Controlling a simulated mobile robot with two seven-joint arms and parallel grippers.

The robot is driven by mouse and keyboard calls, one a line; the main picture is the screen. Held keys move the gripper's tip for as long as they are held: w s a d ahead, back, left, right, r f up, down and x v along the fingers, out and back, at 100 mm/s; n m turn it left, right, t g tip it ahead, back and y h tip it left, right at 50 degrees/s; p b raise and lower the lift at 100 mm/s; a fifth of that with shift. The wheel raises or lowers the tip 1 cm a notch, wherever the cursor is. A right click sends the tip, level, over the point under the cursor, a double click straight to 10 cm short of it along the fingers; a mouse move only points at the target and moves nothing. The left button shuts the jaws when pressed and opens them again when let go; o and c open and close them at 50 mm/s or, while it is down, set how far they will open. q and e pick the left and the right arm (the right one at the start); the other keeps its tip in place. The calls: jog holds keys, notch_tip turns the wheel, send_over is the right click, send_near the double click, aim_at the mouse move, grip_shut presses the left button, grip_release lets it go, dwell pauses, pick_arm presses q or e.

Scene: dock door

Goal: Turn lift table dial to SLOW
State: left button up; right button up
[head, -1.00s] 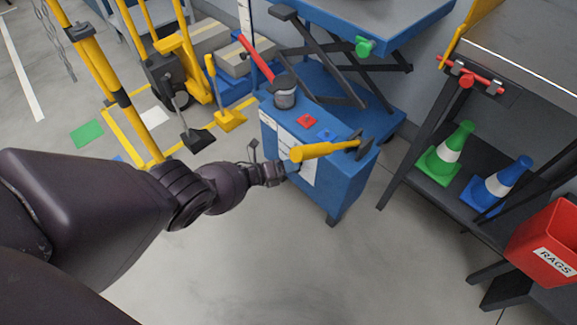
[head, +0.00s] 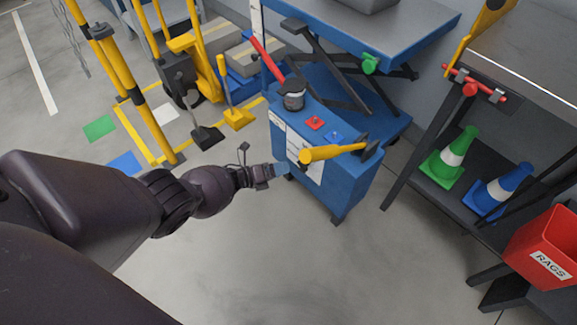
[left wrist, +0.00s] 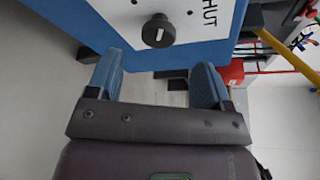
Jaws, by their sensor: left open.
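The blue control cabinet (head: 345,185) stands in front of the blue lift table (head: 415,30), with a white panel (head: 303,155) on its side. In the left wrist view, a round black dial (left wrist: 158,31) with a light mark sits on the white panel (left wrist: 195,15), beside partly cut-off lettering reading "HUT". My left gripper (head: 281,170) is at the panel side of the cabinet. In the left wrist view its two blue fingers (left wrist: 157,82) are apart and empty, short of the dial and not touching it. The dial's other labels are out of view. My right gripper is not in view.
A dark shelf with cones (head: 448,155) and a red RAGS bin (head: 545,245) stands right. Floor in front is clear.

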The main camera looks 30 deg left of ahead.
pick_arm(q)
jog(key=shift+p+v, duration=0.5)
jog(key=shift+v, duration=1.75)
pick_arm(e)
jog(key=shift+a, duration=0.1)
pick_arm(q)
jog(key=s+d+r+n+y+p, duration=0.1)
jog(key=s+r+n+y+p, duration=0.2)
jog(key=s+r+n+p, duration=0.3)
jog(key=s+d+r+n+y+p, duration=0.1)
jog(key=s+r+n+y+p, duration=0.2)
jog(key=s+r+n+p, duration=0.4)
jog(key=s+d+r+n+g+y+p, duration=0.1)
jog(key=s+r+n+y+p, duration=0.3)
jog(key=s+r+n, duration=1.3)
jog(key=shift+s+d+r+n+p, duration=0.4)
jog(key=shift+s+r+p, duration=1.6)
jog(key=shift+s, duration=3)
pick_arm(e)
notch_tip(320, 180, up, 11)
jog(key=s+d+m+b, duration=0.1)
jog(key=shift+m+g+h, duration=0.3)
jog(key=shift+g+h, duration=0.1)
pick_arm(q)
jog(key=shift+r, duration=0.55)
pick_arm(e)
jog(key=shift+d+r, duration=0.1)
